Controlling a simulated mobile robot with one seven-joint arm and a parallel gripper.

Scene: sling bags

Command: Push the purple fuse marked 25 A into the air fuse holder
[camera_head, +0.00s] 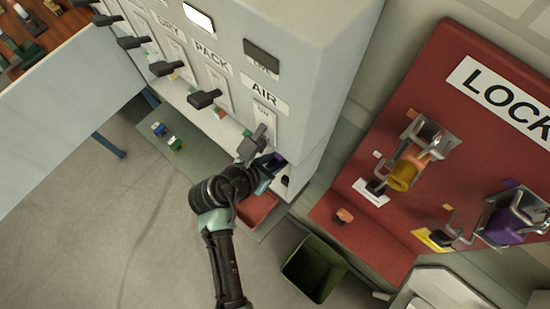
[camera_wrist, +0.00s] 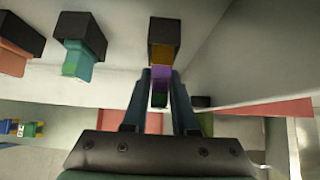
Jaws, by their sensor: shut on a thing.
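The purple fuse (camera_wrist: 160,76) is between the two fingers of my gripper (camera_wrist: 163,84), which are shut on it. Its marking cannot be read. Its far end meets or overlaps the orange-yellow underside of a black-topped holder (camera_wrist: 163,38) in the wrist view; I cannot tell how deep it sits. In the head view my gripper (camera_head: 268,167) is at the lower front of the grey cabinet, below the AIR label (camera_head: 265,93). A bit of the purple fuse (camera_head: 276,159) shows there; my wrist partly hides the holder area.
A teal holder (camera_wrist: 82,46) and an orange one (camera_wrist: 14,50) are left of it. A dark handle (camera_head: 252,145) hangs close above my gripper. A red tray (camera_head: 258,212), an olive bin (camera_head: 315,272) and a red lockout board (camera_head: 440,130) are nearby.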

